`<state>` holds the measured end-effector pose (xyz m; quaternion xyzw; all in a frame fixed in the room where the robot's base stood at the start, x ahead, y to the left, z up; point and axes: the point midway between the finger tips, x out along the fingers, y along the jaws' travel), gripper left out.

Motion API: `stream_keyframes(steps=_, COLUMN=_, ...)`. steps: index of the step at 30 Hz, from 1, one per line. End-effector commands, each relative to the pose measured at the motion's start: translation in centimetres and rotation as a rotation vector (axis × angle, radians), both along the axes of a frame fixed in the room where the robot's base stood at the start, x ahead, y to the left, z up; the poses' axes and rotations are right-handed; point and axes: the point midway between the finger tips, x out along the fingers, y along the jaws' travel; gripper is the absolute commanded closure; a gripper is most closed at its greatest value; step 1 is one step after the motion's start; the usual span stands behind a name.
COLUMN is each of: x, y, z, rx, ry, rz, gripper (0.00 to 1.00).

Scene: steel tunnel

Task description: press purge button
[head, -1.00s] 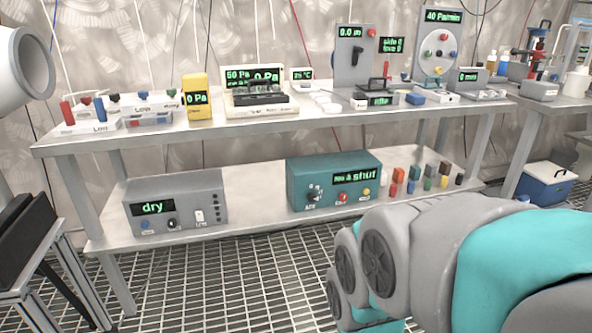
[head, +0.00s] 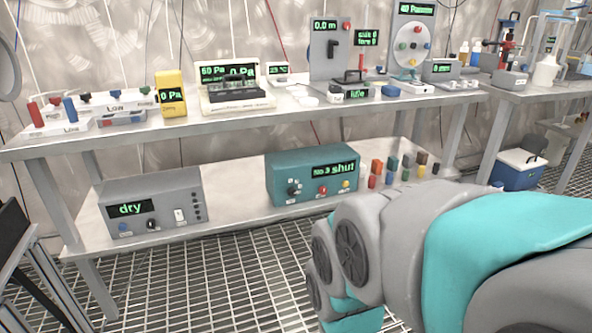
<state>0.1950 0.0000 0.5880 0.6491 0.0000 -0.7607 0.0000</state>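No button can be read as purge; the small labels are too blurred. On the lower shelf a teal box (head: 312,177) shows "No 3 shut" and has a dark knob (head: 294,189), a red button (head: 322,190) and a yellow button (head: 346,184). On the upper shelf a grey panel (head: 413,38) carries several coloured buttons. My gripper is out of view; my grey and teal arm fills the lower right.
The steel bench (head: 230,126) holds a yellow meter (head: 171,94), gauges and small parts. Several coloured blocks (head: 391,172) stand right of the teal box. A blue cooler (head: 516,170) is at the right. The grating floor (head: 210,285) before the bench is clear.

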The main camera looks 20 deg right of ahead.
Motion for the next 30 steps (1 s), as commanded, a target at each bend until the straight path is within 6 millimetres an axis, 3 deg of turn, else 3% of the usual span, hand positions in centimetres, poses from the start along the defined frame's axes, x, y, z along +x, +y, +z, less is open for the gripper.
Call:
stream_keyframes(steps=1, x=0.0, y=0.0, z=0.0, rx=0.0, ry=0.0, rz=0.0, gripper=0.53)
stream_keyframes(steps=14, x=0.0, y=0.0, z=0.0, rx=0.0, ry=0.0, rz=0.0, gripper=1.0)
stream_keyframes(steps=30, x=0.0, y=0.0, z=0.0, rx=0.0, ry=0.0, rz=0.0, gripper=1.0)
